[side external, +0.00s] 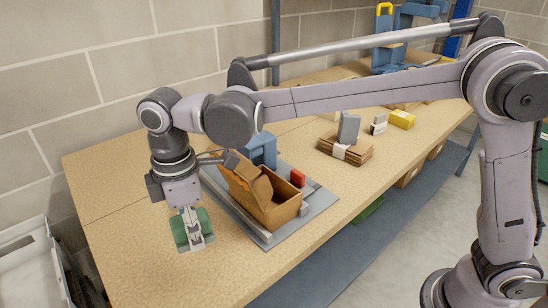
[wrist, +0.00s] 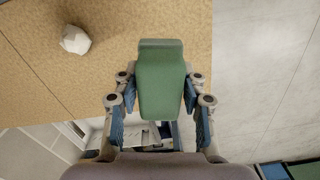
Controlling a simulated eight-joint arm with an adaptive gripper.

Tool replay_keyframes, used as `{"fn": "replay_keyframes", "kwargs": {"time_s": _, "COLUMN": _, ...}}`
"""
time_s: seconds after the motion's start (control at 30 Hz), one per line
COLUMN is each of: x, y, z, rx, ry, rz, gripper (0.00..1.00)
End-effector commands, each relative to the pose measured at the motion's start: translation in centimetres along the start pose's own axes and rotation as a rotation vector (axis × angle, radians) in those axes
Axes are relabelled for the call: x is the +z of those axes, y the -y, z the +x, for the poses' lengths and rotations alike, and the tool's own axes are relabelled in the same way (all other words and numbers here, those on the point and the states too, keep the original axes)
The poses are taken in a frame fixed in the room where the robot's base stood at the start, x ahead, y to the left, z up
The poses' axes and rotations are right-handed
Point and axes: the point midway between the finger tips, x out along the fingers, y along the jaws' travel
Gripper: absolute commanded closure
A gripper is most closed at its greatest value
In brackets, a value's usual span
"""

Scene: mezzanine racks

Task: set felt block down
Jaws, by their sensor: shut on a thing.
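The felt block is a green block (side external: 181,231) at the left part of the wooden table (side external: 130,185). My gripper (side external: 194,238) points down and is shut on it. In the side external view my fingers cover part of the block.
An open cardboard box (side external: 275,208) stands on a grey board (side external: 262,238) right of my gripper. A white lump (wrist: 75,39) lies on the table in the wrist view. Flat brown cartons (side external: 345,150) lie farther back. The table's left part is mostly clear.

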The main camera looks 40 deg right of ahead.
Motion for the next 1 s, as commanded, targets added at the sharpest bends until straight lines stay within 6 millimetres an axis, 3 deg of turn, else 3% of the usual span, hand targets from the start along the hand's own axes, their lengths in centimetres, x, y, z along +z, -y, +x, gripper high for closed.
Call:
{"fn": "replay_keyframes", "kwargs": {"time_s": 0.3, "x": 3.1, "y": 2.9, "z": -8.7, "rx": 0.000, "ry": 0.000, "rz": 0.300, "gripper": 0.91}}
{"fn": "replay_keyframes", "kwargs": {"time_s": 0.6, "x": 5.9, "y": 5.4, "z": -13.9, "rx": 0.000, "ry": 0.000, "rz": 0.512, "gripper": 0.91}}
{"fn": "replay_keyframes", "kwargs": {"time_s": 0.7, "x": 6.7, "y": 6.0, "z": -15.2, "rx": 0.000, "ry": 0.000, "rz": 0.564, "gripper": 0.91}}
{"fn": "replay_keyframes", "kwargs": {"time_s": 1.0, "x": 10.5, "y": 1.5, "z": -13.3, "rx": 0.000, "ry": 0.000, "rz": 0.832, "gripper": 0.91}}
